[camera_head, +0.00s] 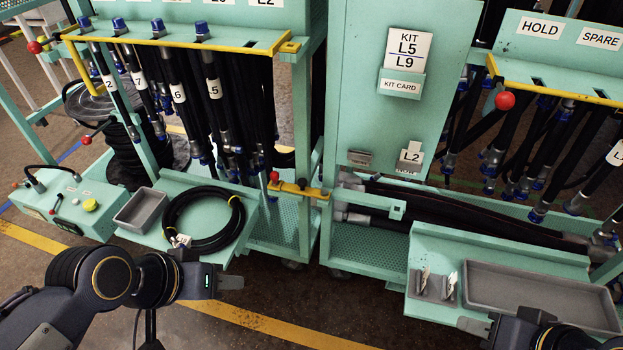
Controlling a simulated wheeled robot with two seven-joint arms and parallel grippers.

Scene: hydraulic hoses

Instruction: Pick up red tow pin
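A small red-topped pin (274,177), which looks like the red tow pin, stands upright at the left end of a yellow tow bar (300,190). The bar spans the gap between the two green carts. My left gripper (238,283) is in front of the left cart, below and left of the pin and well apart from it. It is seen side-on, and the gap between its fingers does not show. My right gripper (466,323) is at the bottom right, in front of the right cart's shelf and far from the pin. Its fingers are partly cut off from clear view.
A coiled black hose (204,219) and a grey tray (142,210) lie on the left cart's shelf. A grey bin (540,298) sits on the right shelf (490,250). Other red knobs (504,101) show on the carts. Floor (330,295) is clear between the grippers.

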